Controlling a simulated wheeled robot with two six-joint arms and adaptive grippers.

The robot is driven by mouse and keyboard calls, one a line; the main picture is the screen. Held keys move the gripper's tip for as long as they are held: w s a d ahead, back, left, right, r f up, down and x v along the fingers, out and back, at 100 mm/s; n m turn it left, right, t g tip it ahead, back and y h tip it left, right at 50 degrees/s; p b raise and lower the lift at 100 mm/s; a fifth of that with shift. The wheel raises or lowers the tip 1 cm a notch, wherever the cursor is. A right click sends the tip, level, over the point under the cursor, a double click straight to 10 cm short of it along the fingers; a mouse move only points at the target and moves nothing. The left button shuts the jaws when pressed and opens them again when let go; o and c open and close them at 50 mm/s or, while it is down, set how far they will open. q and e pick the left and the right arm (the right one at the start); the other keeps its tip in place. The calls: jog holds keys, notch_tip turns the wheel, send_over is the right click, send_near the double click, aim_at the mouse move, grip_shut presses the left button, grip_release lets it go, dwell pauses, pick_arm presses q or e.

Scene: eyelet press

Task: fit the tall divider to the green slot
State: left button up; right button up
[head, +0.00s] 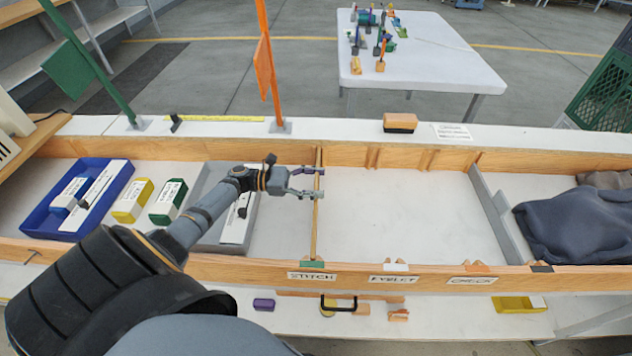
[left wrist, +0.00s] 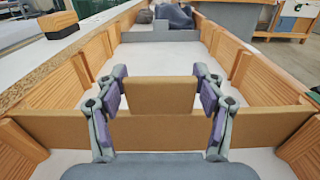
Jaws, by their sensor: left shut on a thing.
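The tall divider (head: 315,225) is a thin tan board standing upright across the wooden trough. Its raised middle tab (left wrist: 160,96) sits between the purple-padded fingers in the left wrist view. My left gripper (head: 319,182) is shut on this tab. The green slot mark (head: 312,264) is on the near wall above the STITCH label (head: 312,276), and the divider's near end is in line with it. In the left wrist view the ends lie beside the wooden wall guides; I cannot tell if the bottom edge is fully down. My right gripper is not in view.
A grey divider (head: 497,215) crosses the trough at right, beside a dark cloth bundle (head: 575,225). A blue tray (head: 48,222) and grey tray (head: 215,240) stand at left. A green-flag post (head: 100,85) and orange post (head: 269,70) rise from the far ledge. The middle floor is clear.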

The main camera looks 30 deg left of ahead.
pick_arm(q)
jog(key=shift+f+b, duration=0.45)
jog(key=shift+f, duration=0.2)
jog(key=o, duration=1.9)
jog(key=shift+r+p, duration=2.55)
jog(key=shift+p, duration=0.05)
